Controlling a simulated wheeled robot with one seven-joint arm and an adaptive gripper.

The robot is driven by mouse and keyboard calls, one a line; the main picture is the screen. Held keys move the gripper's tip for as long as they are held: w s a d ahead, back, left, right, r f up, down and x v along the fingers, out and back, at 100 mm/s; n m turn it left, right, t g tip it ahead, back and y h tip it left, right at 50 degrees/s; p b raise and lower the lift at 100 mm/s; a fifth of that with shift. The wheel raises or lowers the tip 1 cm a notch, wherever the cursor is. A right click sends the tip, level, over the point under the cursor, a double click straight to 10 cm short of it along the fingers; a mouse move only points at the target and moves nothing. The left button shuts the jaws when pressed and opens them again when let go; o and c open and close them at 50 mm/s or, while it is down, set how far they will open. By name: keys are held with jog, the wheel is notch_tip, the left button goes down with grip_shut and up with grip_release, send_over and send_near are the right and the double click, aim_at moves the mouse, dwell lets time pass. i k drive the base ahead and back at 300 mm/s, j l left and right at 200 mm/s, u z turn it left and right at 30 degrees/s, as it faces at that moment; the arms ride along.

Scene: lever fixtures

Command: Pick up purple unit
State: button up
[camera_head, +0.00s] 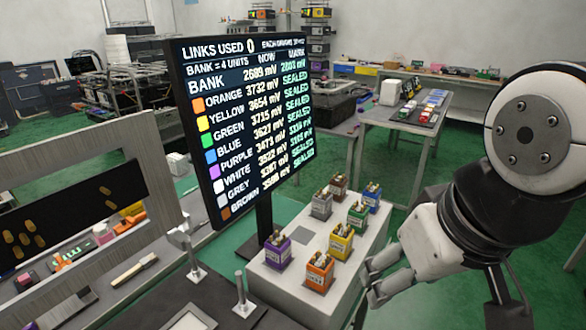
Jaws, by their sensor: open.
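The purple unit (278,250) is a small box with brass-coloured terminals on top. It stands upright at the front left of a white block (262,270). My gripper (368,284) is at the right edge of this block, fingers pointing left. It is open and empty, apart from the units and nearest to the orange unit (318,272). A yellow unit (340,242), a green unit (358,216), a blue unit (372,197), a grey unit (321,205) and a brown unit (338,185) stand around on the same block.
A black screen (245,110) on a post stands behind and left of the purple unit, listing colours and mV readings. Metal posts (243,298) stand left of the block. A grey frame (90,165) is at far left. A table (405,112) with small items stands behind.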

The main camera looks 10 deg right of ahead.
aim_at(277, 248)
jog(key=i+l+u, duration=0.1)
jog(key=l, duration=0.3)
jog(key=i+l+u, duration=0.1)
jog(key=l, duration=0.35)
jog(key=i+l, duration=0.2)
jog(key=l, duration=0.2)
jog(key=i+l+u, duration=0.15)
jog(key=l, duration=0.3)
jog(key=i+l+u, duration=0.1)
jog(key=l, duration=0.35)
